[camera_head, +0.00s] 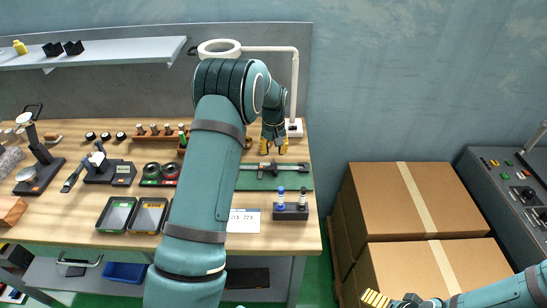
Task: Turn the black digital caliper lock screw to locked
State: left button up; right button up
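The black digital caliper (292,167) lies across the green mat (298,182) on the right part of the workbench. Its lock screw is too small to make out, so its setting cannot be read. My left gripper (273,149) points down just behind the caliper, its two yellow fingers apart with nothing visible between them. From this view I cannot tell its height above the bench. My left arm crosses in front and hides the mat's left part. My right gripper (385,301) is low at the bottom edge, far from the bench; its opening is unclear.
A ring lamp (219,48) on a white post (294,90) stands behind my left gripper. A dark holder (290,212) with two upright bottles is in front of the mat. Two black trays (117,214) are left of my arm. Cardboard boxes (385,198) stand right of the bench.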

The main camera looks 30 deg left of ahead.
aim_at(273, 164)
pick_arm(q)
notch_tip(273, 164, up, 7)
dwell(0.3)
jog(key=shift+s, duration=0.15)
dwell(0.4)
